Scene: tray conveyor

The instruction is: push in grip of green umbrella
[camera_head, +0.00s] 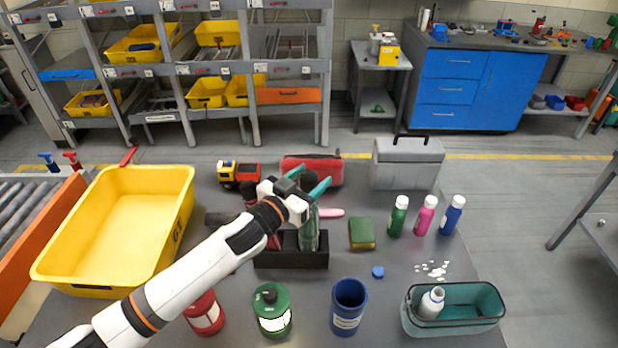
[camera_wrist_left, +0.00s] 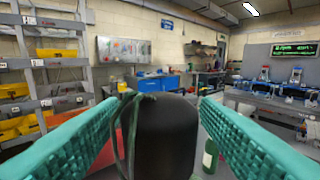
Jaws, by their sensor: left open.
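The green umbrella (camera_head: 308,236) stands upright in a black holder (camera_head: 291,260) on the grey table. Its dark grip lies at my left gripper (camera_head: 309,184), whose arm crosses from the lower left. In the left wrist view the black grip (camera_wrist_left: 166,138), with a thin greenish strap (camera_wrist_left: 125,125), fills the space between the teal fingers of my left gripper (camera_wrist_left: 160,135). The fingers are spread on either side of it. A gap shows on the right; I cannot tell whether the left finger touches. A red umbrella, partly hidden by my arm, is beside the green one.
A yellow bin (camera_head: 130,215) stands at the left. A toy truck (camera_head: 238,173), a red case (camera_head: 312,168) and a grey toolbox (camera_head: 408,163) are behind the holder. A green sponge (camera_head: 361,233) and small bottles are to its right. Canisters and a teal tub (camera_head: 455,320) stand in front.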

